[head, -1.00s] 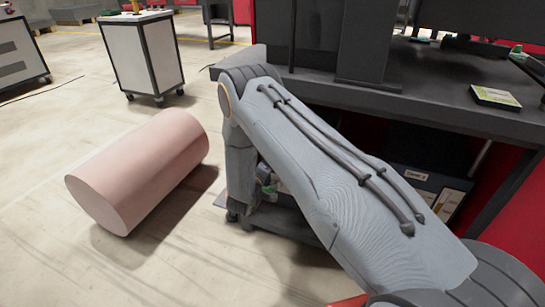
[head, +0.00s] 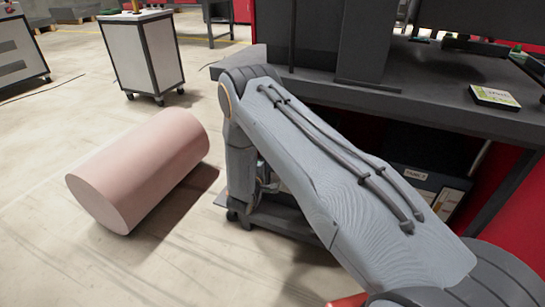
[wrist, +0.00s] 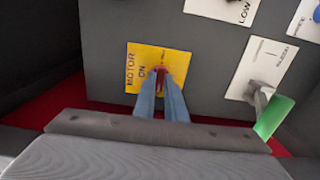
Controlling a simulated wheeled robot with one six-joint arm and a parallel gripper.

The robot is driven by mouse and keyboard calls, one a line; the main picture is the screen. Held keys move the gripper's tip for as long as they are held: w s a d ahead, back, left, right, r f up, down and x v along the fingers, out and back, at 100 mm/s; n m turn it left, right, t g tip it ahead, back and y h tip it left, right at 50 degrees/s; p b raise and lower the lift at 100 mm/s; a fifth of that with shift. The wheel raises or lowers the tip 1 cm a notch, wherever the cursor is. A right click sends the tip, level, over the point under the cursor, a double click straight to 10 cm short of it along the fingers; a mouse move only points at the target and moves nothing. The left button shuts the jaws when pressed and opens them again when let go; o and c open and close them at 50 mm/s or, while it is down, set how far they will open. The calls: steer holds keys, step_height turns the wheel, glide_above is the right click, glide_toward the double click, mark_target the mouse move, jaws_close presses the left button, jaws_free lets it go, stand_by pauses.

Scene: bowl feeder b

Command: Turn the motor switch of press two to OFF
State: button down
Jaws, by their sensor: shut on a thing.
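In the wrist view a yellow plate (wrist: 134,62) on a dark grey panel (wrist: 108,30) reads MOTOR and ON, turned on its side. A red switch knob (wrist: 161,71) sits at its middle. My gripper (wrist: 162,82) is shut on this knob, with a blue finger on each side. The fingers hide much of the knob and the lower plate, so I cannot tell exactly where the knob points. The marking at the plate's right is too small to read. In the head view my arm hides the panel and gripper.
A white plate with a metal lever and green tag (wrist: 273,117) is right of my gripper. A plate marked LOW (wrist: 225,8) is above. In the head view a pink cylinder (head: 140,170) lies on the floor, left of the dark workbench (head: 440,100). A white cabinet (head: 145,55) stands behind.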

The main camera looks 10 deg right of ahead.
steer(key=shift+s+f, duration=0.15)
steer(key=c, duration=1.8)
jaws_free()
steer(key=p+v, duration=0.1)
steer(key=v, duration=0.6)
steer(key=shift+s+a, duration=0.25)
steer(key=shift+s, duration=0.05)
